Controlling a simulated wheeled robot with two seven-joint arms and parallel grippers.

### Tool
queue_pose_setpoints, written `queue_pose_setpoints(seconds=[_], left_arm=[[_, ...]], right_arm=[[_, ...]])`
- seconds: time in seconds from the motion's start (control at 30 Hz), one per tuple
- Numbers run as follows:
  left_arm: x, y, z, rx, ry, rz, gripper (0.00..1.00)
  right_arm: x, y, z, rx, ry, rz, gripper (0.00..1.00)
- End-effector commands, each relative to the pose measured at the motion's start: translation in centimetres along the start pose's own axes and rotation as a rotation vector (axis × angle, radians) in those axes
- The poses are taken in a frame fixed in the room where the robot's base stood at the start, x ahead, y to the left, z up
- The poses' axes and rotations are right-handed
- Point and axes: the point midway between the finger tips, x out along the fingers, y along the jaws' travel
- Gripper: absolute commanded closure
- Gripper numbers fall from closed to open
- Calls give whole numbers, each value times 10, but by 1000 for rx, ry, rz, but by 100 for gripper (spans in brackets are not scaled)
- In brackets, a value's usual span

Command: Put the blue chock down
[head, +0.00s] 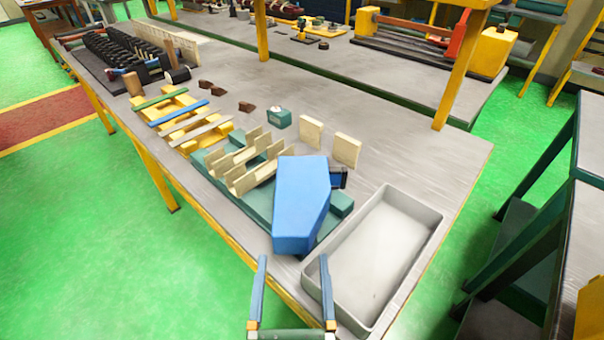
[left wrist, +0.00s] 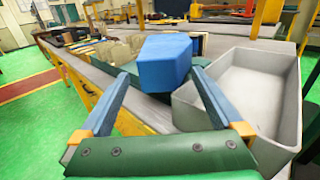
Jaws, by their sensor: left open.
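The blue chock (head: 302,200) is a large block with a slanted end. It appears to rest on the front part of the green base (head: 262,207), beside the grey tray (head: 425,215). My left gripper (head: 293,257) is open and empty at the table's front edge, just short of the chock. In the left wrist view the chock (left wrist: 165,62) sits ahead of and between the spread fingers (left wrist: 160,73), apparently clear of them. The chock hides part of the base. My right gripper is not in view.
The empty grey tray fills the table's near right corner. Cream notched supports (head: 245,165) stand on the base behind the chock, with two cream blocks (head: 347,149) nearby. A yellow rack (head: 180,120) lies further left. The tabletop behind the tray is clear.

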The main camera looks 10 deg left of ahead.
Motion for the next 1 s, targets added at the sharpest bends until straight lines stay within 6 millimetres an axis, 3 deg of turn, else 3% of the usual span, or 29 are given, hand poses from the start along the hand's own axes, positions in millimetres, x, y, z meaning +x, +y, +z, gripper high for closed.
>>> queue_pose_setpoints(seconds=[0.27,0.4,0.63,1.0], left_arm=[[46,-2,6,5,-4,1,0],[67,-2,2,4,-4,1,0],[69,-2,-1,3,-1,0,0],[69,-2,-1,4,-2,0,100]], right_arm=[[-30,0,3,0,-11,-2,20],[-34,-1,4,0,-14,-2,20],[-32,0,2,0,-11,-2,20],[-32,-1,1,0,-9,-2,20]])
